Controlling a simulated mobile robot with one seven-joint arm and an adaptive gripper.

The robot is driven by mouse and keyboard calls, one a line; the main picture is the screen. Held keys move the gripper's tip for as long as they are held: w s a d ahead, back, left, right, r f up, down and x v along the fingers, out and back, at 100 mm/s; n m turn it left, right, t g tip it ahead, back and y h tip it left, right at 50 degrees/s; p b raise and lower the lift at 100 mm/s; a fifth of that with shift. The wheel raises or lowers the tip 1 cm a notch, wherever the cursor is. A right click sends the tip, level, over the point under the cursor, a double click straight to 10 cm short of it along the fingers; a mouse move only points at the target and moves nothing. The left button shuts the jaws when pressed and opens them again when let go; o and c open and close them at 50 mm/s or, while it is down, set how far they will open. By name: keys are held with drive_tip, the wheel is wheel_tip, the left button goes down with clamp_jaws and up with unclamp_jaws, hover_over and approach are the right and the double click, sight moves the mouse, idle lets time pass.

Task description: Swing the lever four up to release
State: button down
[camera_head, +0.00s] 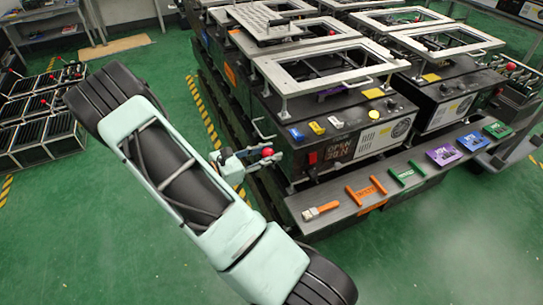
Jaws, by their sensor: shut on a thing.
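My gripper (262,160) is at the left side of the near machine, beside its front corner. It is shut on a lever with a red ball knob (267,152), which shows at the fingertips. The lever's shaft and pivot are largely hidden by the fingers, so its angle is hard to tell. No number marking is readable on it. The near machine (330,130) is a black box with a digital display (338,149), a red switch (312,158) and a pale frame (318,68) on posts above it. My pale green arm crosses the left foreground.
A grey shelf (290,205) runs along the machine's front, carrying a brush (321,210), orange handles (366,190) and a green handle (408,174). More machines stand behind and right. Black racks (40,125) stand at the far left. Green floor (430,250) is free in front.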

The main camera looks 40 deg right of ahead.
drive_tip(key=shift+w+d+r+n+p, duration=0.2)
drive_tip(key=shift+w+r+n+p, duration=0.6)
drive_tip(key=shift+w+r+p, duration=0.3)
drive_tip(key=shift+w+d+r+n+g+y+p, duration=0.1)
drive_tip(key=shift+w+r+n+g+y+p, duration=0.25)
drive_tip(key=shift+w+n+g, duration=0.1)
drive_tip(key=c, duration=1.5)
unclamp_jaws()
drive_tip(key=shift+w, duration=0.1)
drive_tip(key=shift+o, duration=0.2)
drive_tip(key=s+v, duration=0.1)
drive_tip(key=v, duration=1.1)
drive_tip(key=shift+w, duration=0.4)
